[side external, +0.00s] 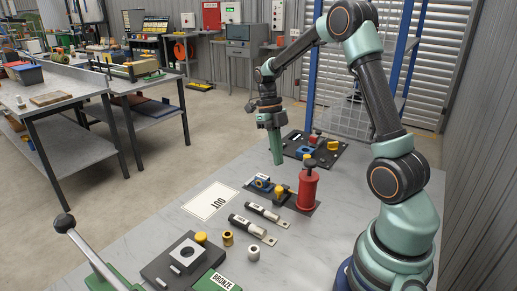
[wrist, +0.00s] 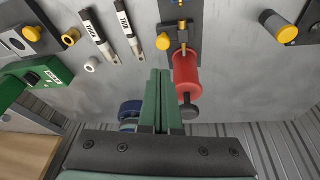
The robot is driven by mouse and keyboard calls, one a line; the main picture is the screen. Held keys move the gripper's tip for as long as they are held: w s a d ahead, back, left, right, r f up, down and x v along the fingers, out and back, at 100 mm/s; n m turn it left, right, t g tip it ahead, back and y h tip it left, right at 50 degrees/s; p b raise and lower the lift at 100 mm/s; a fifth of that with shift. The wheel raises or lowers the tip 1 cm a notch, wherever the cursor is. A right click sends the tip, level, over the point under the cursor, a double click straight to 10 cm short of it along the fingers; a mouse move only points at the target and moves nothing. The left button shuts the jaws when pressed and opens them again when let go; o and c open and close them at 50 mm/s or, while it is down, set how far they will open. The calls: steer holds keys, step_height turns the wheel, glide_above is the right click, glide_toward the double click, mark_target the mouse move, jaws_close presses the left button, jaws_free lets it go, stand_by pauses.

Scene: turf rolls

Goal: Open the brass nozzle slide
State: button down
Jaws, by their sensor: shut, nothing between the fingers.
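A red cylinder with a black knob (side external: 308,190) stands at the end of a dark plate (side external: 303,209); the cylinder also shows in the wrist view (wrist: 187,72). A small brass-coloured part (wrist: 182,26) lies on that plate in line with the cylinder, with a yellow knob (wrist: 163,42) beside it. The yellow knob also shows in the side view (side external: 279,190). I cannot tell how far the brass part is slid. My gripper (side external: 278,162) points down, shut and empty, above the table and apart from these parts. Its fingers also show in the wrist view (wrist: 160,72).
A blue part (side external: 262,183) is on the same plate. Two labelled bars (side external: 262,213), a brass ring (side external: 228,239) and a pale ring (side external: 253,252) lie nearer. A dark panel with coloured parts (side external: 330,160) lies behind. A white OUT mat (side external: 202,210) is bare.

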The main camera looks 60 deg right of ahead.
mark_target(281, 191)
steer(key=w+d+m, duration=0.1)
steer(key=w+m, duration=0.2)
steer(key=m, duration=1.5)
steer(key=w+m, duration=0.3)
steer(key=m, duration=1.5)
steer(key=shift+g, duration=0.3)
steer(key=x, duration=0.9)
steer(key=shift+s+d+f, duration=0.15)
steer(key=shift+s+f, duration=0.05)
steer(key=shift+s, duration=0.15)
